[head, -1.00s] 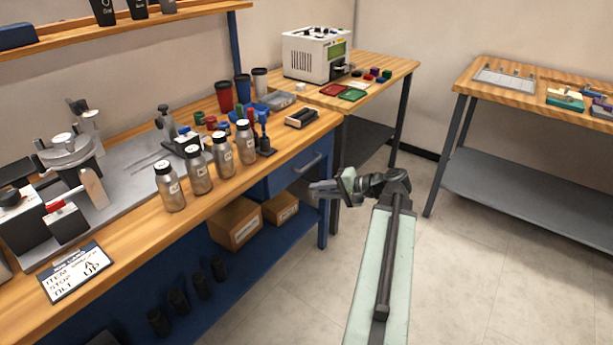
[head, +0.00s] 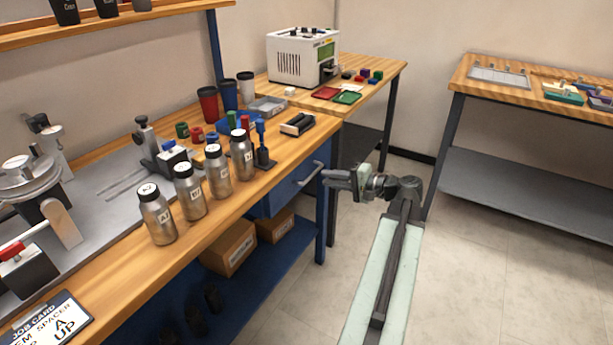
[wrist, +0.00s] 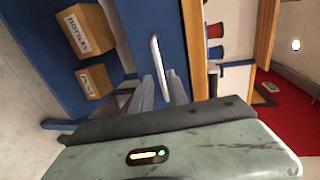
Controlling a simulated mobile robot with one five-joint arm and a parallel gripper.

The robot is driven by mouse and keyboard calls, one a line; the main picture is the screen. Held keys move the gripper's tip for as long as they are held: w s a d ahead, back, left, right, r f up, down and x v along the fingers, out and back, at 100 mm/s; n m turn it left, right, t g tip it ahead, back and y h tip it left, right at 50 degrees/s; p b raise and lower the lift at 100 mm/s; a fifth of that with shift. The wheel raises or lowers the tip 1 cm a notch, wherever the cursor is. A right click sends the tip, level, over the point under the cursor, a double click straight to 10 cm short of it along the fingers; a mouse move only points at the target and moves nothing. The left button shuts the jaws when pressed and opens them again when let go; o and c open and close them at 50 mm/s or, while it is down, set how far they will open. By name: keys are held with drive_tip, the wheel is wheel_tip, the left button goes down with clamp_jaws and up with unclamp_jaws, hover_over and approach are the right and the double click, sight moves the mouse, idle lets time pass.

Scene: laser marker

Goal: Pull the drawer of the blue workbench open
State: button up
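The blue workbench (head: 100,270) has a wooden top and runs along the left in the head view. Its blue drawer (head: 282,192) sits under the far end of the top and looks shut. The drawer's grey bar handle (head: 312,174) also shows in the wrist view (wrist: 157,58), where it stands upright against the blue front. My gripper (head: 330,178) is just right of the handle. In the wrist view its two fingers (wrist: 163,88) are apart and point at the handle, which lies ahead in line with the gap. Whether they touch it I cannot tell.
Several metal bottles (head: 218,170) stand along the bench's front edge. Cardboard boxes (head: 228,248) sit on the shelf below the drawer. A side table (head: 385,75) with a white machine (head: 300,58) stands beyond. The floor (head: 470,260) on the right is clear.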

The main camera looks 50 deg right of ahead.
sight(311, 176)
drive_tip(key=b+x, duration=0.1)
drive_tip(key=x, duration=0.6)
drive_tip(key=shift+a, duration=0.15)
drive_tip(key=shift+s, duration=0.1)
clamp_jaws()
idle(1.0)
